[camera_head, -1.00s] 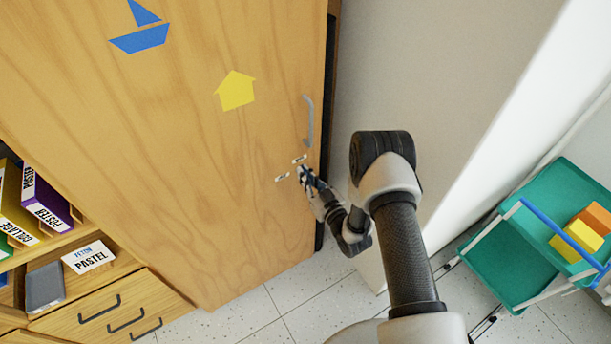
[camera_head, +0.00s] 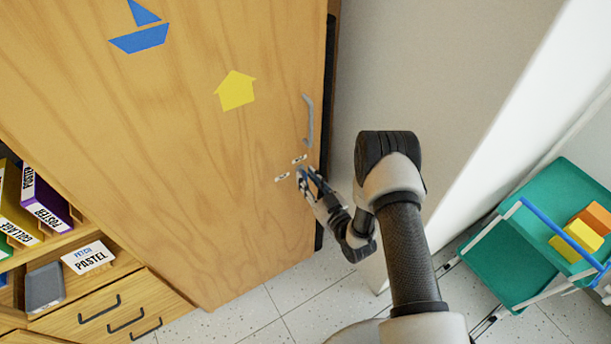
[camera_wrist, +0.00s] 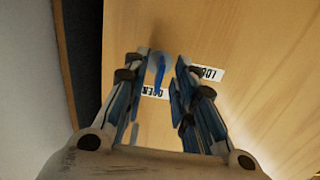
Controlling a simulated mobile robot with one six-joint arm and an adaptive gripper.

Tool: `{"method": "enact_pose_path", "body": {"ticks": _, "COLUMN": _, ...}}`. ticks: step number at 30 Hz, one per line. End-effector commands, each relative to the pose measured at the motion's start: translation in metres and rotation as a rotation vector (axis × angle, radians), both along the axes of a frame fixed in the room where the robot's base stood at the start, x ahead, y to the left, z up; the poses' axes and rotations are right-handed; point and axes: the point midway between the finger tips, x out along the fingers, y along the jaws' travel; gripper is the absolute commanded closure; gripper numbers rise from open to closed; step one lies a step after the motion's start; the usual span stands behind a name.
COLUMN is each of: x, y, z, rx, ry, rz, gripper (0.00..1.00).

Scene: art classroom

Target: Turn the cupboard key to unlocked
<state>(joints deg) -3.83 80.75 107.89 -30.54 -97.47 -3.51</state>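The tall wooden cupboard door (camera_head: 200,190) fills the left of the head view. In the wrist view, a blue key (camera_wrist: 160,86) sits at the lock on the door, its blue part lying toward the label that reads OPEN (camera_wrist: 154,92). A second label, partly covered, starts with LOC (camera_wrist: 208,74). My gripper (camera_head: 307,172) is at the lock. In the wrist view, my gripper (camera_wrist: 160,68) has its fingers apart on either side of the key, with gaps visible. In the head view the key cannot be made out.
A grey door handle (camera_head: 308,121) is just above the lock. A wall (camera_head: 420,70) stands close to the right of the cupboard. A green trolley (camera_head: 540,210) is at the far right. Shelves with boxes and drawers (camera_head: 115,315) are at the lower left.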

Motion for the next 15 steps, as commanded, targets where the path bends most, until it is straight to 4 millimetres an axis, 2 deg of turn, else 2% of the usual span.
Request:
{"method": "enact_pose_path", "body": {"ticks": 9, "x": -0.056, "y": -0.040, "z": -0.001, "rx": 0.001, "ry": 0.004, "rz": -0.005, "gripper": 0.75}}
{"method": "enact_pose_path", "body": {"ticks": 15, "x": -0.078, "y": -0.054, "z": -0.001, "rx": 0.001, "ry": 0.003, "rz": -0.003, "gripper": 0.75}}
